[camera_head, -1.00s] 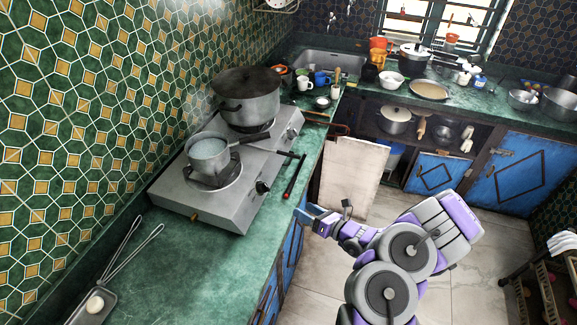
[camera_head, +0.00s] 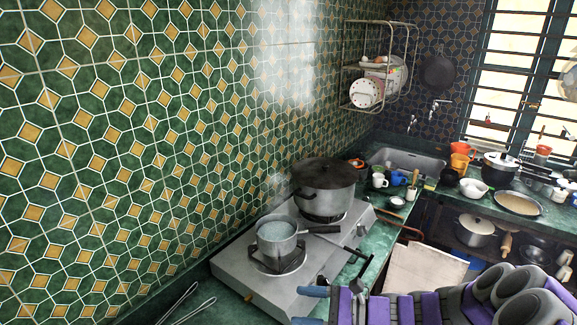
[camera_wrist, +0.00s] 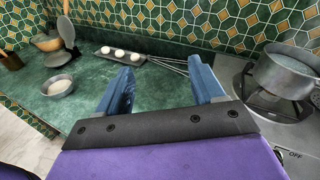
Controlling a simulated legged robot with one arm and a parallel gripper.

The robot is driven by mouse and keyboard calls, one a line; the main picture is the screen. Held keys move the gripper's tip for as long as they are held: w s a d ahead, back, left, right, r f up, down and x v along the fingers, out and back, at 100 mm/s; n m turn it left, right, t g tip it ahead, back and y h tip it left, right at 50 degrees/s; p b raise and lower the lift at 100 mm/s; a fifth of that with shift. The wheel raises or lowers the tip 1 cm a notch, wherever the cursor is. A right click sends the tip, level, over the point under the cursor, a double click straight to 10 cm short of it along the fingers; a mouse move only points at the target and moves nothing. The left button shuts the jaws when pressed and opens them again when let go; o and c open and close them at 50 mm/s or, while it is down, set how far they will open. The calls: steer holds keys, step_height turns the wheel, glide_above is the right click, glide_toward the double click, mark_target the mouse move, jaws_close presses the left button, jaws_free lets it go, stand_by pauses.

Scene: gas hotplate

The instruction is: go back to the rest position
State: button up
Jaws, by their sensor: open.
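My gripper shows in the wrist view (camera_wrist: 163,90) with its two blue fingers apart and nothing between them. In the head view the gripper (camera_head: 312,304) is at the bottom, beside the front of the gas hotplate (camera_head: 238,272). A small saucepan (camera_head: 277,243) with pale liquid sits on the near burner. It also shows at the right of the wrist view (camera_wrist: 285,72). A large lidded pot (camera_head: 325,193) stands on the far burner. My gripper is apart from both pots.
The green counter (camera_wrist: 150,88) holds a tray with several white round items (camera_wrist: 120,54), a bowl (camera_wrist: 60,86) and a pan (camera_wrist: 47,42). A sink (camera_head: 405,160), cups and dishes stand at the back. A board (camera_head: 425,270) leans against the cabinets.

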steer(key=s+a+r+n+g+h, duration=0.2)
steer(key=s+n+g+h, duration=0.15)
steer(key=s+n, duration=0.4)
steer(key=s+a+r+n+g+h, duration=0.25)
steer(key=s+n+g, duration=0.2)
steer(key=s, duration=0.65)
steer(key=s+d+n+t+h+b, duration=0.1)
steer(key=s+d+n+t+h, duration=0.1)
steer(key=s+d+n+h, duration=0.4)
steer(key=s+d+h, duration=0.4)
steer(key=s+d, duration=0.1)
steer(key=d, duration=0.3)
steer(key=shift+s+t+b, duration=0.3)
steer(key=shift+t, duration=0.1)
steer(key=shift+d+r, duration=0.1)
steer(key=shift+s, duration=0.1)
